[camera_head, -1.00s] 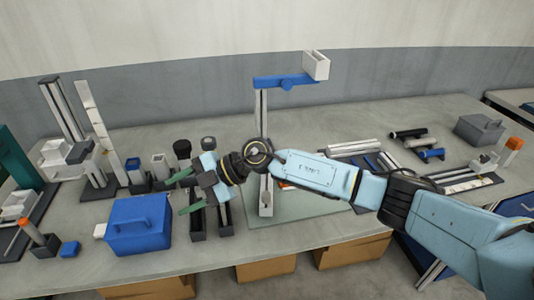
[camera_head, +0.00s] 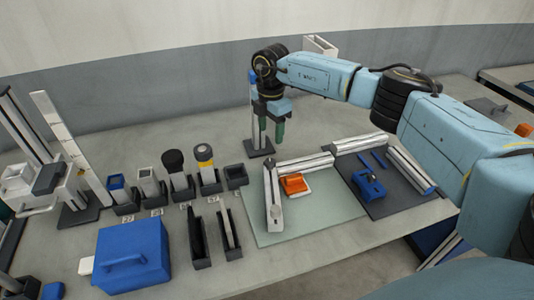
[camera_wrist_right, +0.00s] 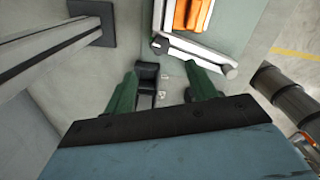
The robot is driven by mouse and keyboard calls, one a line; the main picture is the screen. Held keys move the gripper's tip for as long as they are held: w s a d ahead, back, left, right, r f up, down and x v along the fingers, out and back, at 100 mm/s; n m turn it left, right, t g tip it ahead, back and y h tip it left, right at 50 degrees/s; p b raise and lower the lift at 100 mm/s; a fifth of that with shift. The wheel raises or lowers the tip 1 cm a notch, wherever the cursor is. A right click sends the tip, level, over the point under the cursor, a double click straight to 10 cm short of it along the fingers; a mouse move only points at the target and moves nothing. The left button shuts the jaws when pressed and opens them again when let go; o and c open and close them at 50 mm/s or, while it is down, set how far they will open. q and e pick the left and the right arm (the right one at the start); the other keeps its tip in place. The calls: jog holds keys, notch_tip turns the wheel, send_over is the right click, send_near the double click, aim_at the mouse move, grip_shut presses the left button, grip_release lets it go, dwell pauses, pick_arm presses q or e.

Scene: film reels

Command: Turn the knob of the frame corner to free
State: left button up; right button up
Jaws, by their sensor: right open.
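On the pale green mat (camera_head: 325,220), silver bars form an L-shaped frame corner (camera_head: 273,200). An orange block with a pale base (camera_head: 294,184) sits inside the corner. In the right wrist view the orange block (camera_wrist_right: 191,14) and a silver bar (camera_wrist_right: 200,55) show at the top, with a small dark round part (camera_wrist_right: 160,44) at the bar's end; I cannot tell if it is the knob. My right gripper (camera_head: 271,133) is open and empty, green fingers pointing down, above and behind the corner. Its fingers (camera_wrist_right: 163,88) also show apart in the wrist view. My left gripper is not in view.
An upright post on a dark base (camera_head: 259,146) stands just behind the corner, close to my right gripper. A dark tray (camera_head: 400,205) with a blue clamp (camera_head: 368,186) lies to the right. Black holders (camera_head: 237,176) and a blue box (camera_head: 132,258) stand to the left.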

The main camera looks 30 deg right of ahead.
send_over(270, 161)
jog(key=f, duration=0.6)
jog(key=shift+s+a, duration=0.1)
jog(key=shift+s, duration=0.1)
notch_tip(270, 161, down, 4)
jog(key=shift+w+f, duration=0.1)
jog(key=shift+f, duration=0.35)
jog(key=shift+c, duration=0.8)
jog(key=c, duration=0.8)
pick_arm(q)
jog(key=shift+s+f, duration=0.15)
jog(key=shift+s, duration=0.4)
pick_arm(e)
jog(key=shift+c, duration=0.2)
